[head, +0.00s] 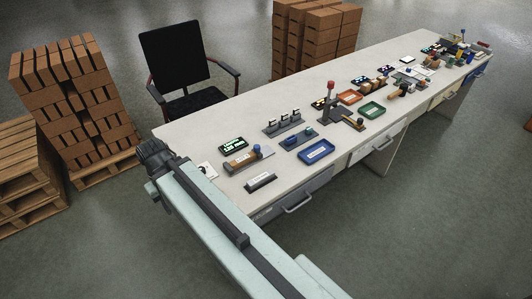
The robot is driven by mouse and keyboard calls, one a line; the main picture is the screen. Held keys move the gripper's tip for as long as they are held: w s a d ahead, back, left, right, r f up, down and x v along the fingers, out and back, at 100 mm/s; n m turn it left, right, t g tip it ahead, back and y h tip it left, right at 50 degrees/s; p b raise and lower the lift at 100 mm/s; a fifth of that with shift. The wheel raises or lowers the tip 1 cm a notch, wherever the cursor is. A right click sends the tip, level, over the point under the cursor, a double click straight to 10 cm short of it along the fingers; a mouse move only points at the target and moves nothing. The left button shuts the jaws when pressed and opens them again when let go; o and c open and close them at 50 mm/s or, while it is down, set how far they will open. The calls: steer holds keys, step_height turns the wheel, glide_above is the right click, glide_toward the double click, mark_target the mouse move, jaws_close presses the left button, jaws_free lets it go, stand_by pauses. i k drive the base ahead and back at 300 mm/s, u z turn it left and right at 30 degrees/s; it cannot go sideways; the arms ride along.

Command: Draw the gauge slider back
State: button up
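A gauge with a wooden-coloured block and a grey base (247,159) lies near the left end of the long pale table. A blue knob (257,149) stands at its right end and looks like the slider's handle. A dark display (233,145) with green text sits just behind the gauge; its small figures are hard to read. My gripper (152,153) is at the table's left end, apart from the gauge and to its left. Its fingers are too small and dark to show whether they are open or shut. I see nothing held in it.
A grey labelled block (261,182) and a blue tray (317,152) lie near the gauge. A rack of switches (284,122) stands behind it. A red-topped lever (331,90) rises farther along. A black chair (180,68) stands behind the table. The table's far-left corner is bare.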

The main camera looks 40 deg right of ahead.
mark_target(257, 149)
steer(key=k, duration=0.2)
steer(key=u, duration=0.75)
steer(key=i, duration=0.6)
steer(key=u, duration=0.1)
